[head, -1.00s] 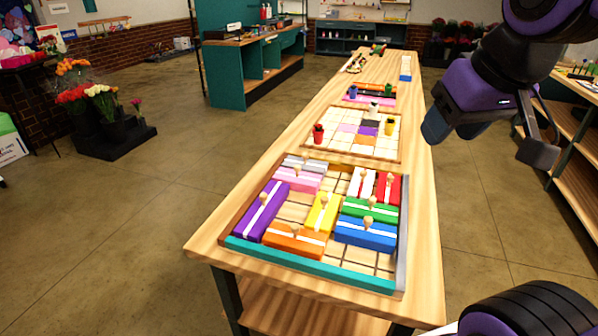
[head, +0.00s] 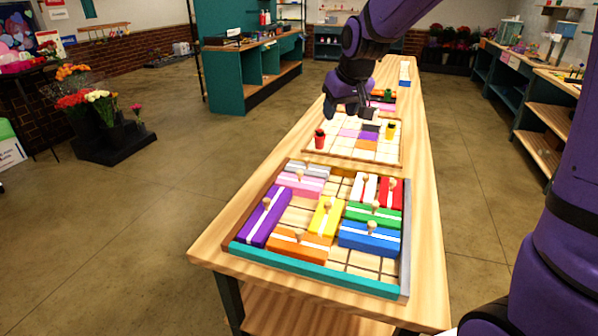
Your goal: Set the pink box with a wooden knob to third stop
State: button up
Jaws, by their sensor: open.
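The pink box (head: 313,187) with a white stripe and a wooden knob lies crosswise in the back left of the wooden tray (head: 240,224). A grey box (head: 312,168) sits right behind it and the purple box (head: 262,220) stands lengthwise in front of its left end. Bare grid cells show in front of the pink box and to its right. My gripper (head: 347,108) is open and empty, above the second board, behind the tray and apart from the pink box. I see no marks for stops.
Yellow (head: 326,214), orange (head: 296,246), blue (head: 371,238), green (head: 368,215), white (head: 361,191) and red (head: 386,196) boxes share the tray. A flat board (head: 330,153) with red (head: 319,139) and yellow (head: 390,131) pieces lies behind. The tray's front right cells are bare.

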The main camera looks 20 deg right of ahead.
jog(key=w+a+f, duration=0.2)
jog(key=w+f, duration=0.7)
send_near(300, 172)
jog(key=shift+n, duration=0.3)
jog(key=x, duration=0.9)
jog(key=shift+w+f, duration=0.15)
jog(key=shift+w, duration=0.1)
grip_shut()
